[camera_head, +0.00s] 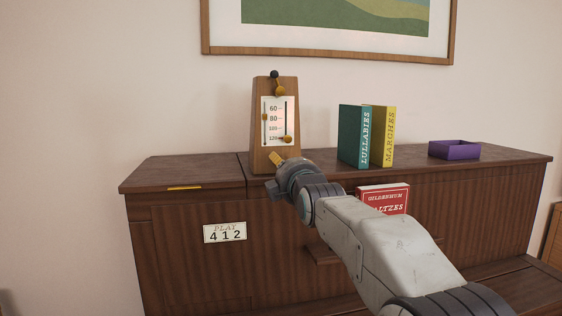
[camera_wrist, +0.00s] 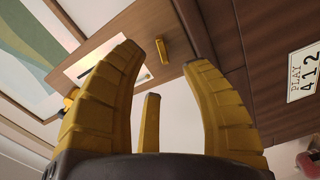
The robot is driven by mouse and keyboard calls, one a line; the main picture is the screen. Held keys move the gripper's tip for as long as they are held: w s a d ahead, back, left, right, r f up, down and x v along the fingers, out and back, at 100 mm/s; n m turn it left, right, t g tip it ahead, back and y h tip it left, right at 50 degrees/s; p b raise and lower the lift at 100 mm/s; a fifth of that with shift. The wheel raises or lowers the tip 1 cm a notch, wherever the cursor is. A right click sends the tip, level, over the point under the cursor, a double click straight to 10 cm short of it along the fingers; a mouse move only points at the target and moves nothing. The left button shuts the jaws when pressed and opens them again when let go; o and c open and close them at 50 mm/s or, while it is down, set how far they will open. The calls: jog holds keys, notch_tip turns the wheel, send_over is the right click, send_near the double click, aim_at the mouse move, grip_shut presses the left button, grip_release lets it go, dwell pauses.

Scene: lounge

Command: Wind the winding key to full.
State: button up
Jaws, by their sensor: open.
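A tall wooden metronome (camera_head: 261,160) stands on the cabinet in the head view, with a white scale and brass sliders. In the wrist view its wooden front (camera_wrist: 133,38) is seen turned sideways. A small yellow bar, which looks like the winding key (camera_wrist: 162,50), sits on that front beyond the scale. My gripper (camera_wrist: 160,68) is open and empty, its yellow fingers spread with the bar showing between and beyond their tips. In the head view my wrist is in front of the metronome's foot; a yellow piece there may be a finger or the key.
Green (camera_head: 352,136) and yellow (camera_head: 383,137) books stand right of the metronome, with a purple box (camera_head: 455,150) farther right. A red book (camera_head: 384,199) is lower, behind my arm. A "PLAY 412" card (camera_head: 225,232) is on the cabinet front (camera_head: 180,255). The cabinet top's left end is clear.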

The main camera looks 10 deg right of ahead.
jog(key=shift+w+p, duration=0.65)
jog(key=shift+w, duration=1.8)
jog(key=shift+o, duration=0.2)
grip_shut()
jog(key=shift+s, duration=0.1)
